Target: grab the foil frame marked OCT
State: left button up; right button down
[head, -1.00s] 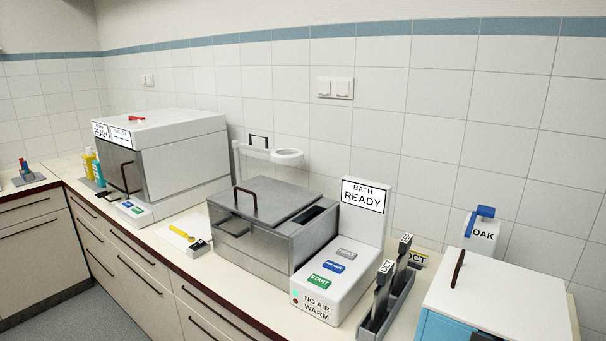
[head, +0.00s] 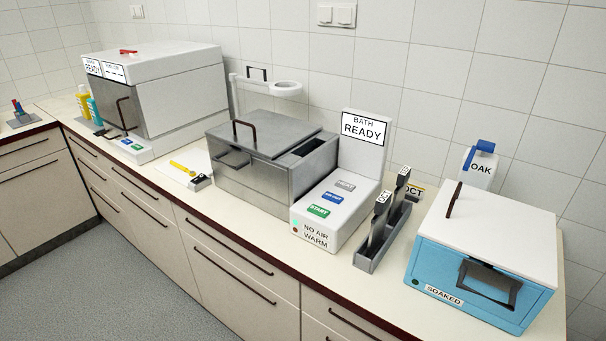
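The foil frame marked OCT (head: 379,224) stands upright in the near slot of a grey rack (head: 367,262). Its white label at the top reads OCT. A second dark frame (head: 397,194) with a white label stands behind it in the same rack; its label is too small to read surely. Neither of my grippers shows in the head view.
Left of the rack is the bath's control box (head: 328,222), with a READY sign and buttons, beside the metal bath (head: 247,176). Right of the rack is a blue box marked SOAKED (head: 430,262) with a white lid. A white OAK container (head: 480,169) stands behind it.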

aim_at(376, 241)
jog(key=i+l+z, duration=0.1)
jog(key=z, duration=0.6)
jog(key=i+j, duration=0.3)
jog(key=i, duration=0.2)
